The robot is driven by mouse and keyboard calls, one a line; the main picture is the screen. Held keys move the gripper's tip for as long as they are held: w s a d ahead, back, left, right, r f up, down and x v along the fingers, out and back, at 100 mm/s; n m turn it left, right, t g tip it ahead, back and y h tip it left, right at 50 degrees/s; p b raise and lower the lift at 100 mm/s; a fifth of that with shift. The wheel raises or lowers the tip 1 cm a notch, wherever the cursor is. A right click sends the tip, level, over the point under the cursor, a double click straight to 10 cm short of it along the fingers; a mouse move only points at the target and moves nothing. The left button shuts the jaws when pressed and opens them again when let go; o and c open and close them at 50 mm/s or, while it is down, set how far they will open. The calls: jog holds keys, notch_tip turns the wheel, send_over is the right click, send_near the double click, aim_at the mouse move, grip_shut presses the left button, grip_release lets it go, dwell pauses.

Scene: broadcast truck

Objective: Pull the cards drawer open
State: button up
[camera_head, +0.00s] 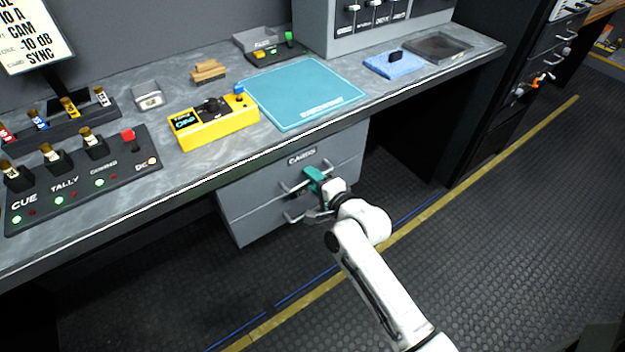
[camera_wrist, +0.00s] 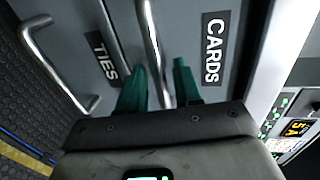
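The cards drawer (camera_head: 270,185) is the upper drawer of the grey unit under the counter, and it looks shut. Its CARDS label (camera_wrist: 214,48) shows in the wrist view. Its metal bar handle (camera_wrist: 152,35) runs between the green fingers of my gripper (camera_wrist: 160,72). The fingers stand apart on either side of the bar, with a visible gap to the right finger. In the head view my gripper (camera_head: 313,178) is at the drawer front, covering part of the handle (camera_head: 291,189).
A lower drawer labelled TIES (camera_wrist: 104,59) has its own bar handle (camera_wrist: 55,65) beside my gripper. The counter (camera_head: 400,94) overhangs above, with a teal mat (camera_head: 305,90) and a yellow box (camera_head: 215,125) on it. The dark floor before the drawers is clear.

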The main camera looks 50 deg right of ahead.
jog(key=shift+w, duration=0.25)
grip_shut()
dwell(0.5)
